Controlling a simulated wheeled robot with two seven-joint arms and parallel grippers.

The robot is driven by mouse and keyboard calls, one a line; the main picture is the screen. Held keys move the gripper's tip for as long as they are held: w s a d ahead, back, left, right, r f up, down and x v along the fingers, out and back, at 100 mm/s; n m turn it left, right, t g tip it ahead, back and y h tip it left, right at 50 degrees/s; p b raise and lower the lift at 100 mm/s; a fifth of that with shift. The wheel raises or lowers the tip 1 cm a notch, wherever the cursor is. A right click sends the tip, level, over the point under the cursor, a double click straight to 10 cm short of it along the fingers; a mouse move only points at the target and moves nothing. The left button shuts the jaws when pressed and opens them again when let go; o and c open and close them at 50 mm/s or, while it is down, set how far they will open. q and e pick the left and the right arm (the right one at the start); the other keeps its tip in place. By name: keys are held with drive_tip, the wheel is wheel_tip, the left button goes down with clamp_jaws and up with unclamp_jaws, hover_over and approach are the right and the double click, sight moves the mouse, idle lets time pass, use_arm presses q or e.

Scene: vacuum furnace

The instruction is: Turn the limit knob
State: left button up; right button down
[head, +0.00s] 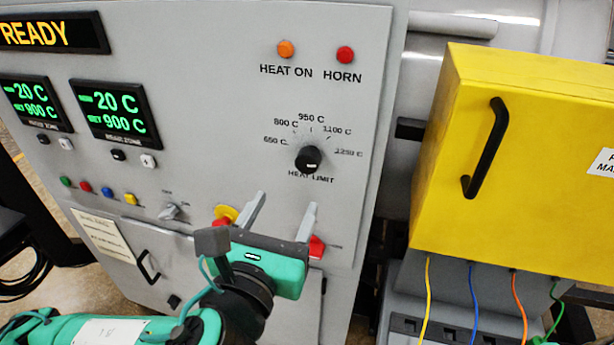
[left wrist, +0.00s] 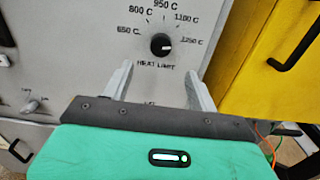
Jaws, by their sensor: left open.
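The heat limit knob (head: 308,158) is a round black knob with a pale mark, on the grey furnace panel. Temperature marks from 650 C to 1250 C arc above it. In the left wrist view the knob (left wrist: 161,45) sits beyond the fingertips, between their lines, and its mark points right, toward 1250 C. My left gripper (head: 284,203) is open and empty, below the knob and apart from it; it also shows in the left wrist view (left wrist: 160,80). My right gripper is in neither view.
A yellow box (head: 540,110) with a black handle stands to the right, with coloured cables (head: 472,300) below. A grey selector switch (head: 174,211) and several small buttons are on the panel's left. Red and yellow controls (head: 226,213) lie partly behind my left gripper.

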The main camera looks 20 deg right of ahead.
sight(305, 165)
use_arm(q)
drive_tip(key=p+x, duration=0.1)
drive_tip(key=x, duration=0.9)
drive_tip(key=shift+d+r+p, duration=0.15)
drive_tip(key=shift+p, duration=0.25)
drive_tip(key=shift+w+d, duration=0.4)
drive_tip(key=shift+w, duration=0.25)
drive_tip(key=shift+c, duration=0.2)
drive_tip(key=c, duration=0.9)
